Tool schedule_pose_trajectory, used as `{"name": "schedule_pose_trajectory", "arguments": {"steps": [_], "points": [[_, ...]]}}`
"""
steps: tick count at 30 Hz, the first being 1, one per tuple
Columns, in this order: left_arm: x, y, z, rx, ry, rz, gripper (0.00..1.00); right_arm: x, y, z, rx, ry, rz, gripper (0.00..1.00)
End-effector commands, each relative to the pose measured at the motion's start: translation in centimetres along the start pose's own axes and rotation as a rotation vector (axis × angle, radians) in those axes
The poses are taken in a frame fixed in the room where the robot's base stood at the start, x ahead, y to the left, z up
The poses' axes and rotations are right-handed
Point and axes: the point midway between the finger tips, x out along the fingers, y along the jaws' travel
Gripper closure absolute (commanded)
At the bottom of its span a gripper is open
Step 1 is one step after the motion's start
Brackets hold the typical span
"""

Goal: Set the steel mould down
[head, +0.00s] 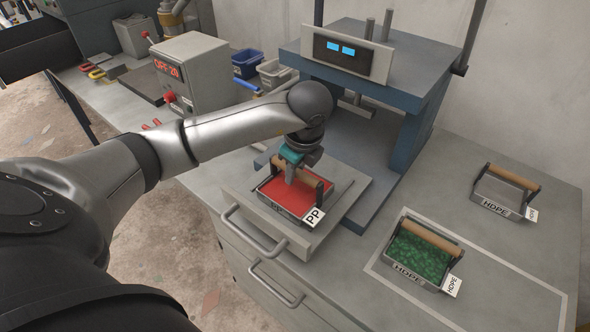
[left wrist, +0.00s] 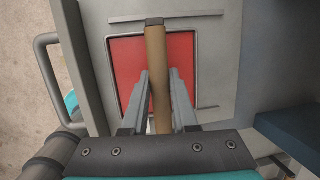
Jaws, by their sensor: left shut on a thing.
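The steel mould (head: 277,200) has a red fill, a wooden bar handle and a white PP tag (head: 314,217). It is at the grey sliding plate (head: 343,200) of the blue press; I cannot tell whether it rests on it or hangs just above. My left gripper (head: 297,176) is shut on the wooden handle from above. In the left wrist view the handle (left wrist: 158,75) runs between both fingers (left wrist: 158,90), over the red fill (left wrist: 125,65). My right gripper is not in view.
A mould with green granules (head: 424,252) and an HDPE tag stands inside a marked outline at the right. An empty HDPE mould (head: 500,190) stands behind it. The blue press (head: 415,75) rises behind my gripper. A control box (head: 190,75) and bins (head: 246,63) stand left.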

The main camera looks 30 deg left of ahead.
Motion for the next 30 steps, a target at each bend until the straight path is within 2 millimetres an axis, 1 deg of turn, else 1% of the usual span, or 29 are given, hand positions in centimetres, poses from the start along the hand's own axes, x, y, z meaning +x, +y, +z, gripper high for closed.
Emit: {"name": "schedule_pose_trajectory", "arguments": {"steps": [1,2,9,10,17,20,23,26,30], "points": [[0.0,-0.1,0.0,-0.001,-0.001,-0.004,1.0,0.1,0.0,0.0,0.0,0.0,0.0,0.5],[0.1,0.0,0.0,0.0,0.0,0.0,0.72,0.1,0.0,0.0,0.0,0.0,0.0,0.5],[0.1,0.0,0.0,0.0,0.0,0.0,0.45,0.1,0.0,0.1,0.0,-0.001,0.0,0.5],[0.1,0.0,0.0,0.0,0.0,0.0,0.43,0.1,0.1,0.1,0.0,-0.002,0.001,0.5],[0.0,0.0,0.0,0.0,-0.001,0.0,0.43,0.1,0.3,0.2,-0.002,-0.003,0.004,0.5],[-0.5,-0.1,0.1,0.0,0.0,-0.002,0.43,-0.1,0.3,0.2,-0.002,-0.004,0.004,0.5],[-1.9,-0.2,0.1,0.001,0.0,-0.005,0.43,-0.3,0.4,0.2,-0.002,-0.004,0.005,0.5],[-4.0,-0.2,0.0,0.001,0.001,-0.006,0.43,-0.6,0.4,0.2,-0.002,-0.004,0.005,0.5],[-7.2,-0.2,0.0,0.001,0.0,-0.007,0.43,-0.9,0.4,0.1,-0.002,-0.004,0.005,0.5]]}}
